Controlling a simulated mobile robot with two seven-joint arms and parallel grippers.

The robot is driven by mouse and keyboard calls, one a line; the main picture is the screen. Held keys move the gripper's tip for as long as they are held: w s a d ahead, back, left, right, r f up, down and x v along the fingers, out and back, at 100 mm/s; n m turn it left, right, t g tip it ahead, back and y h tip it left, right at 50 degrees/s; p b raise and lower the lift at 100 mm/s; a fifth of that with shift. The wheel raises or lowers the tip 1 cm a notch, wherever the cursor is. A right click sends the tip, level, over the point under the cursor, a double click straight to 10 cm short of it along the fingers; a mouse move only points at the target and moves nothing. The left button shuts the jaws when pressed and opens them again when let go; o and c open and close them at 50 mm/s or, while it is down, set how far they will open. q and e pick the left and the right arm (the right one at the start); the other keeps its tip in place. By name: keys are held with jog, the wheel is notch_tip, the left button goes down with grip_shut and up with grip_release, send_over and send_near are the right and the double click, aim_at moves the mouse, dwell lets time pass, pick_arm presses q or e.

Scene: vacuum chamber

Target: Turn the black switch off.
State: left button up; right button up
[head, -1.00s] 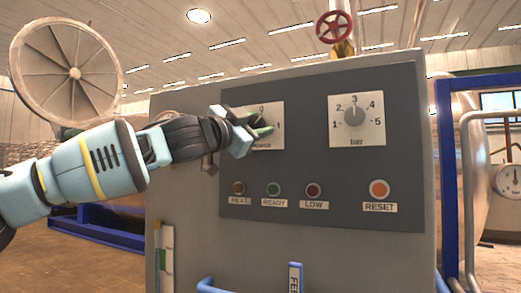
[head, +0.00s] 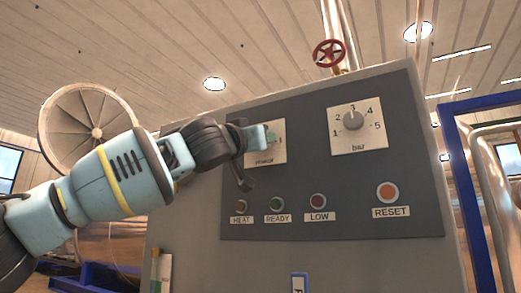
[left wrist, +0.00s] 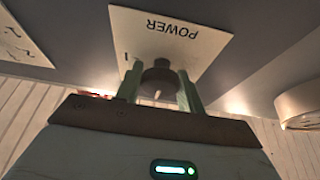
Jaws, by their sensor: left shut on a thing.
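The black switch (left wrist: 160,78) is a dark round knob on a white plate marked POWER (left wrist: 185,28), which also shows in the head view (head: 279,153). My left gripper (left wrist: 161,90) is shut on the switch, with one green finger on each side of it. A small light mark on the knob points down in the left wrist view, away from the word POWER. The digit 1 lies beside the left finger there. In the head view my left gripper (head: 270,136) hides the switch and much of the plate. My right gripper is not in view.
The grey panel (head: 340,180) also carries a bar dial (head: 353,120), HEAT, READY and LOW lamps (head: 277,204) and an orange RESET button (head: 387,191). A red valve wheel (head: 329,54) is above the cabinet. A blue frame (head: 470,180) stands at right.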

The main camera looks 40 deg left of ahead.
pick_arm(q)
jog(key=shift+n, duration=0.4)
jog(key=o, duration=0.9)
jog(key=shift+o, duration=0.3)
jog(key=v, duration=0.7)
jog(key=shift+s+f+b, duration=0.2)
jog(key=shift+s+b, duration=0.15)
jog(key=shift+b, duration=0.05)
jog(key=shift+d, duration=0.1)
